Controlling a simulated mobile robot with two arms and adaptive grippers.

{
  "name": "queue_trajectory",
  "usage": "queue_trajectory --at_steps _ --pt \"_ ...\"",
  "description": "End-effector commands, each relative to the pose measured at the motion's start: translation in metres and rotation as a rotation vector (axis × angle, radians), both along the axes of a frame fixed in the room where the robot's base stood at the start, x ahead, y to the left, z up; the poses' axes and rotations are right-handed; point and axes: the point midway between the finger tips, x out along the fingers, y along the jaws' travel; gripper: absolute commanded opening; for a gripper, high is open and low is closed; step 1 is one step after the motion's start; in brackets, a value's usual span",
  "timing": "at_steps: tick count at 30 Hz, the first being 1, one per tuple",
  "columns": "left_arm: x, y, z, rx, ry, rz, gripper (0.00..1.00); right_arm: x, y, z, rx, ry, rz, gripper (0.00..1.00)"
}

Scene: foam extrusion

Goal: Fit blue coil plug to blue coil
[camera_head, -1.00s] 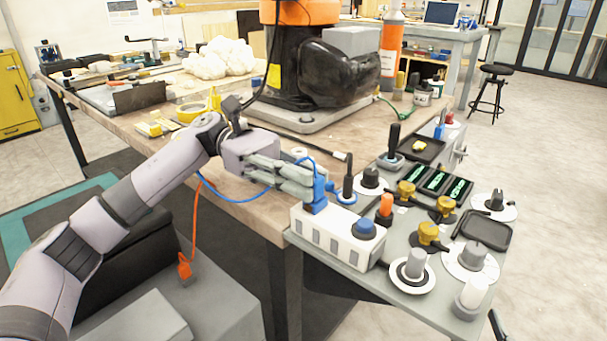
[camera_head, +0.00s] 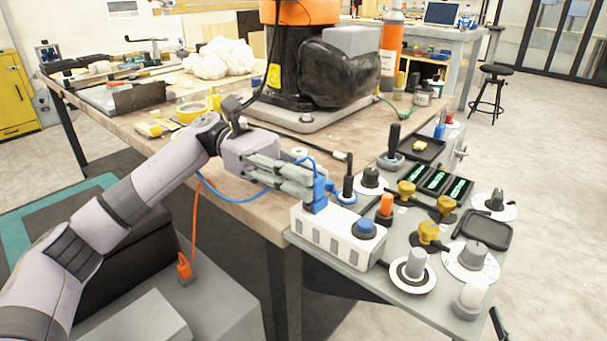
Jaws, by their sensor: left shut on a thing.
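My left gripper (camera_head: 318,183) is shut on the blue coil plug (camera_head: 318,197), which stands upright at the left end of the top of a white box (camera_head: 325,235). A blue cable (camera_head: 240,200) runs from the plug area back below my left arm. The plug's lower end is at the box top; I cannot tell whether it is seated. A blue round knob (camera_head: 364,225) is on the right end of the box. No separate blue coil can be made out. My right gripper is not in view.
The grey control panel (camera_head: 400,292) holds the box, an orange knob (camera_head: 386,204), yellow knobs (camera_head: 428,231), grey dials (camera_head: 473,254) and a black joystick (camera_head: 393,140). The wooden table (camera_head: 200,145) lies behind.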

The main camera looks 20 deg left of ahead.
Motion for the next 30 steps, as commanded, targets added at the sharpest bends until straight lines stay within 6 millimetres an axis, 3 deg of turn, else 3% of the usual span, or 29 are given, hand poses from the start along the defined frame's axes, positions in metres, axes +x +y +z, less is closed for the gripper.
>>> queue_trajectory --at_steps 30 --pt "0.0001 0.0 -0.0012 0.0 0.0 0.0 0.0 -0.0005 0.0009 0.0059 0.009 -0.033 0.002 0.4"
